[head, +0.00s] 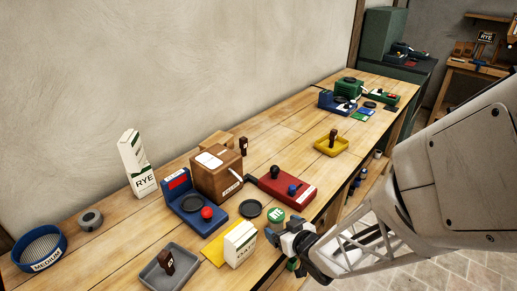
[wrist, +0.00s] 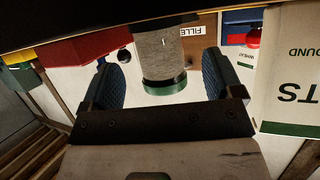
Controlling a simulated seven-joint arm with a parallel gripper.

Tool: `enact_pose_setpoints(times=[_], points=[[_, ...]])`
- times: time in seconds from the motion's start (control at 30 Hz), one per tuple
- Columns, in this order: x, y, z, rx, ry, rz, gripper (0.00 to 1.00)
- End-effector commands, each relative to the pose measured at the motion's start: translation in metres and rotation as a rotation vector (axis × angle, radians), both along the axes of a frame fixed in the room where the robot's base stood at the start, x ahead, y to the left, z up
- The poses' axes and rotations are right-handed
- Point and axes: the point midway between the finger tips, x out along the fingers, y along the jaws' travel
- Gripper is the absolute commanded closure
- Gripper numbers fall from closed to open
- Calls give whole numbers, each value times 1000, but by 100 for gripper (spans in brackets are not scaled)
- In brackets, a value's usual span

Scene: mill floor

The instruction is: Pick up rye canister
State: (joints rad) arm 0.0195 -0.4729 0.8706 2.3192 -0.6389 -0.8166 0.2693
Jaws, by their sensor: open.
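A grey canister with a green lid (wrist: 165,88) stands between the two fingers of my gripper (wrist: 160,74) in the wrist view, with clear room at each side. The wrist view looks upside down, so the lid shows low in it. In the head view a round green lid (head: 276,214) with a pale mark on top shows just beyond my gripper (head: 287,233); it looks like the same canister. No name on it is readable. My gripper is open and holds nothing. A tall white carton marked RYE (head: 139,167) stands by the wall.
A white carton (head: 240,244), its lettering inverted in the wrist view (wrist: 290,85), stands close to my gripper. A red device (head: 288,187), brown box (head: 217,178), blue scale (head: 187,207), black dish (head: 250,208) and grey tray (head: 155,274) crowd nearby.

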Motion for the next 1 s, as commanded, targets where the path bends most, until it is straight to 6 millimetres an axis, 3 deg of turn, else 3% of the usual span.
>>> enact_pose_setpoints(times=[0.4,0.97,1.0], points=[[32,16,-13,0,0,0,14],[32,16,-13,0,0,0,14],[32,16,-13,0,0,0,19]])
